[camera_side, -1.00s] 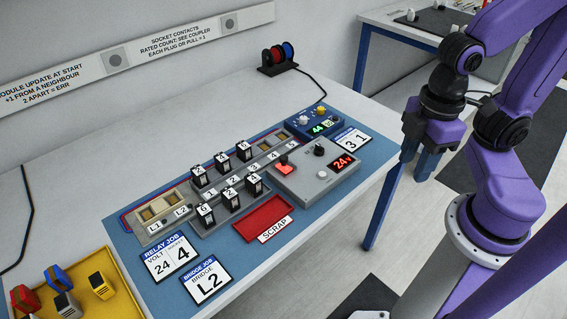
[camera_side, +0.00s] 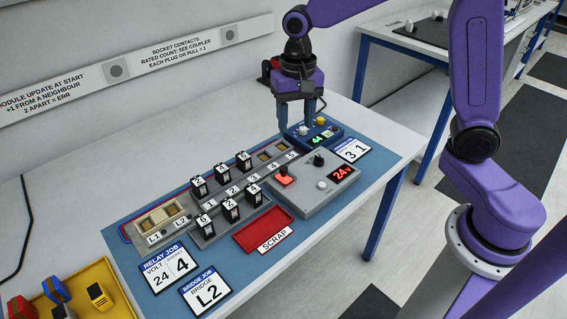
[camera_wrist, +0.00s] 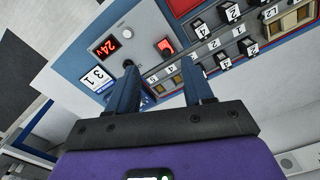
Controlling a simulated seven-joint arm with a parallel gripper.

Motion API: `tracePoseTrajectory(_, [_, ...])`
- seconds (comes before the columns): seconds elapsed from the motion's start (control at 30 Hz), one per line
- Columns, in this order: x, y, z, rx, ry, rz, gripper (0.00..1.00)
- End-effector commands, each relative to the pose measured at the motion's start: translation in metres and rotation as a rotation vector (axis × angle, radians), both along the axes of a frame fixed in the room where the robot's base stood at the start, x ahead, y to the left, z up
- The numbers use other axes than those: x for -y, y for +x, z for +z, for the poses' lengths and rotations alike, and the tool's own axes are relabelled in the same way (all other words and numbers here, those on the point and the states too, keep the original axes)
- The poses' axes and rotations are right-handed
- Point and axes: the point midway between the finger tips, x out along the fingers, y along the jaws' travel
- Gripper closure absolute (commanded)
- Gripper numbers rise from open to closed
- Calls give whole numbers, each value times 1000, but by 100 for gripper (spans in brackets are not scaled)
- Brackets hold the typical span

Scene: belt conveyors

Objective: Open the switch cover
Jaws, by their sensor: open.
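A grey control box (camera_side: 316,200) stands on the blue mat. A red glowing piece (camera_side: 285,180), apparently the switch cover, sits on its top left; I cannot make out its hinge. It also shows in the wrist view (camera_wrist: 164,46). The box has a black knob (camera_side: 318,161), a white button (camera_side: 322,185) and a red display reading 24 V (camera_side: 341,173). My gripper (camera_side: 297,126) points down, open and empty, above the blue counter unit (camera_side: 325,140) and behind the grey box. In the wrist view my fingers (camera_wrist: 160,68) are apart, with the red piece beyond them.
Several black numbered relays (camera_side: 230,210) stand in a grey rack left of the box. A red scrap tray (camera_side: 262,229) lies in front. A yellow bin (camera_side: 118,297) is at the lower left.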

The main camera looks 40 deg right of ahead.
Motion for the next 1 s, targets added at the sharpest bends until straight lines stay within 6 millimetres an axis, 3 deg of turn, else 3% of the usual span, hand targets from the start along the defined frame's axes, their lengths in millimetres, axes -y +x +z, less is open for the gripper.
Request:
tracePoseTrajectory(0.1, [8,33,-6,-4,-2,-185,49])
tracePoseTrajectory(0.3, [18,59,-11,-5,-2,-351,49])
tracePoseTrajectory(0.57, [21,61,-31,-9,-4,-373,49])
tracePoseTrajectory(1.0, [21,60,-113,-11,-5,-371,49])
